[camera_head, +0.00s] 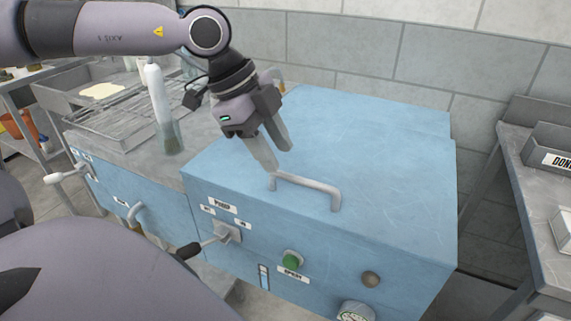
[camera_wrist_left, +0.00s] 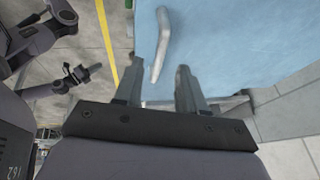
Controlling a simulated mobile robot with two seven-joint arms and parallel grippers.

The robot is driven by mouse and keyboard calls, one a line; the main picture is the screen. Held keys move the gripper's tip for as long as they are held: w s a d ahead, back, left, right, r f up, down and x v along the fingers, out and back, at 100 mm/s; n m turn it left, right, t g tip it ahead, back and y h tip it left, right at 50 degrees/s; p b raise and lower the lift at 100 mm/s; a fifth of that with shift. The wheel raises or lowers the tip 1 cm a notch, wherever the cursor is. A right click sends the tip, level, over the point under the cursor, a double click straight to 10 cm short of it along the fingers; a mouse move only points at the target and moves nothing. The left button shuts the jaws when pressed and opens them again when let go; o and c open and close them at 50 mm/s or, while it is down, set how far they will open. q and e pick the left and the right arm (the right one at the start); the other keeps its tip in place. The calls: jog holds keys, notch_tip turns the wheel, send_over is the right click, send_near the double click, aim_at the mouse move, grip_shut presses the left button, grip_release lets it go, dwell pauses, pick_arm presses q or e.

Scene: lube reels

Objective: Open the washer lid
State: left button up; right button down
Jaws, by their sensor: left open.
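The washer is a blue box-shaped machine, and its flat blue lid (camera_head: 370,150) is shut in the head view. A light grey bar handle (camera_head: 306,186) stands on the lid near its front edge; it also shows in the left wrist view (camera_wrist_left: 161,45). My left gripper (camera_head: 275,160) is above the lid, at the left end of the handle, with its fingers pointing down. Its two fingers (camera_wrist_left: 157,85) are apart and empty.
The washer front has a lever switch (camera_head: 222,236), a green button (camera_head: 292,260) and a gauge (camera_head: 355,311). Left is a counter with a wire rack (camera_head: 125,118) and a bottle (camera_head: 158,95). A tiled wall (camera_head: 420,50) stands behind. A grey table (camera_head: 535,190) is at right.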

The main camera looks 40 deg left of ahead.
aim_at(290, 175)
pick_arm(q)
jog(key=shift+x, duration=2.2)
grip_shut()
